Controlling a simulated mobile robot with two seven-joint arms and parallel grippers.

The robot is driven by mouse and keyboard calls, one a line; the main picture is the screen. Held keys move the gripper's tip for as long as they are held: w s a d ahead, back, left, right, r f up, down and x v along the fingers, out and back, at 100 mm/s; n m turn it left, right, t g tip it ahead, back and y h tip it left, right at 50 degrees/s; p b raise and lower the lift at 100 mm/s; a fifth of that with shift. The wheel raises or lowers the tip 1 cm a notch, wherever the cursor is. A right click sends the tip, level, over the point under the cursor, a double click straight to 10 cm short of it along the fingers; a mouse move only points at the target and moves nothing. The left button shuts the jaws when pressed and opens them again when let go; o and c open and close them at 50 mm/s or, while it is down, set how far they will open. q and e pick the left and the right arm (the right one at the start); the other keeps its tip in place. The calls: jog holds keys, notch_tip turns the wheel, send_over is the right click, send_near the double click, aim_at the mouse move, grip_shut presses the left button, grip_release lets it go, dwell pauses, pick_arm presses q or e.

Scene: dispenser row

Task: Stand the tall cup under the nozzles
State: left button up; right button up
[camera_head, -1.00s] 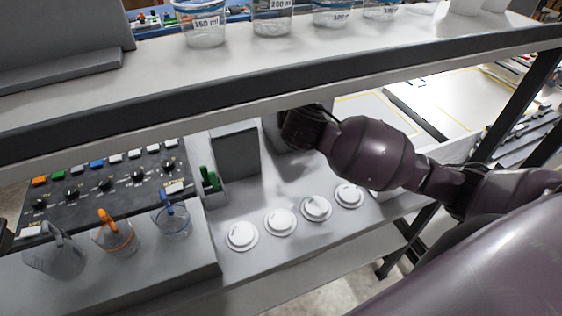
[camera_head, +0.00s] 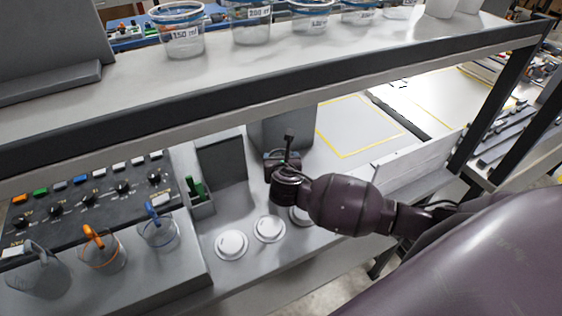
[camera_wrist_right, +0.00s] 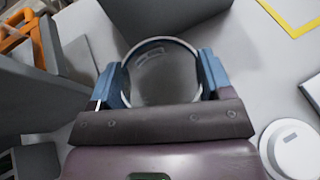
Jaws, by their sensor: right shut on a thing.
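My right gripper (camera_head: 285,166) is in front of a grey block-shaped unit (camera_head: 270,132) under the shelf. In the right wrist view its two blue fingers (camera_wrist_right: 162,82) are shut on either side of a round clear cup (camera_wrist_right: 162,68), which I take to be the tall cup. I look down into its open mouth; its height cannot be judged from above. In the head view the cup is mostly hidden by the gripper and wrist. The nozzles cannot be made out in either view. My left gripper is not in view.
White round discs (camera_head: 232,244) line the counter front, some behind my arm. Handled jugs (camera_head: 102,248) stand at the left before a control panel (camera_head: 85,196). A green item sits in a small grey holder (camera_head: 200,205). The shelf (camera_head: 300,70) with labelled beakers overhangs the counter.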

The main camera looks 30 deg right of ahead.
jog(key=shift+f, duration=0.5)
jog(key=shift+f, duration=0.1)
jog(key=o, duration=0.9)
